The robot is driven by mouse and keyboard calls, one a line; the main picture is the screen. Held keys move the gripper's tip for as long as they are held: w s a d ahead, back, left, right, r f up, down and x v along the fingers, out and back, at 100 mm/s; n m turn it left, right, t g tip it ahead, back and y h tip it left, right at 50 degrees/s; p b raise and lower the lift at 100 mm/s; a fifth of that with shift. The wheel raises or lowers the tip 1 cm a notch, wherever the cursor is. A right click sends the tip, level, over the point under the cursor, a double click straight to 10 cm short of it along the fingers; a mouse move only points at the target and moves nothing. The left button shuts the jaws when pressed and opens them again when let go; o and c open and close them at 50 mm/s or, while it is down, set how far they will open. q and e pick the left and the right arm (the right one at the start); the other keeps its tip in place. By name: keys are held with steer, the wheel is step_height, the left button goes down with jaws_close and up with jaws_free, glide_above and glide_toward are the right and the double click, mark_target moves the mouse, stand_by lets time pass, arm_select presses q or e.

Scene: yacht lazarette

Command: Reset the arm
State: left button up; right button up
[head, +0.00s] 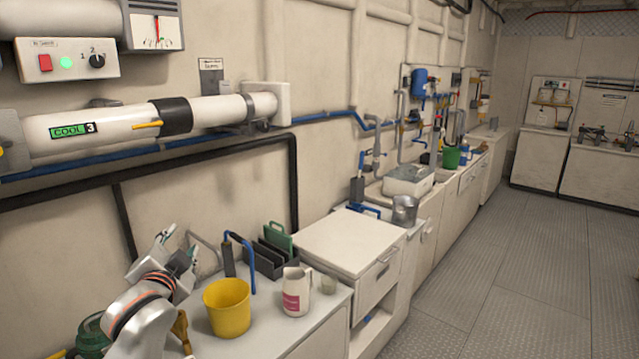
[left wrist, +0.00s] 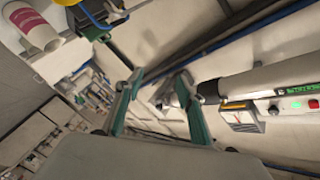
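My left arm comes in from the lower left of the head view, above the near end of the white counter (head: 262,345). My left gripper (head: 179,244) is raised, tilted, and stands left of the yellow bucket. In the left wrist view its two green-sided fingers (left wrist: 159,76) are spread apart with nothing between them. Beyond them the wall and the white pipe (left wrist: 262,80) show. My right gripper is in neither view.
A yellow bucket (head: 228,308), a white jug with a pink label (head: 296,292) and a dark rack (head: 274,256) stand on the counter. A blue curved tube (head: 246,262) rises behind the bucket. A white cabinet (head: 345,243) stands farther right. The floor (head: 500,290) at right is clear.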

arm_select(q)
steer(key=s+d+f+g+h, duration=0.15)
steer(key=s+f, duration=0.25)
steer(key=f, duration=0.5)
steer(key=s+d+f+n+h, duration=0.1)
steer(key=s+d+f, duration=0.15)
steer(key=f, duration=0.75)
steer(key=s+d+f+g+h, duration=0.1)
steer(key=s+f, duration=0.4)
steer(key=f, duration=0.4)
steer(key=s+d+f+n+g+h, duration=0.2)
steer(key=s+d+f+n+g, duration=0.1)
steer(key=s+f, duration=1.4)
steer(key=s, duration=0.5)
steer(key=shift+f, duration=0.35)
steer(key=shift+a, duration=0.1)
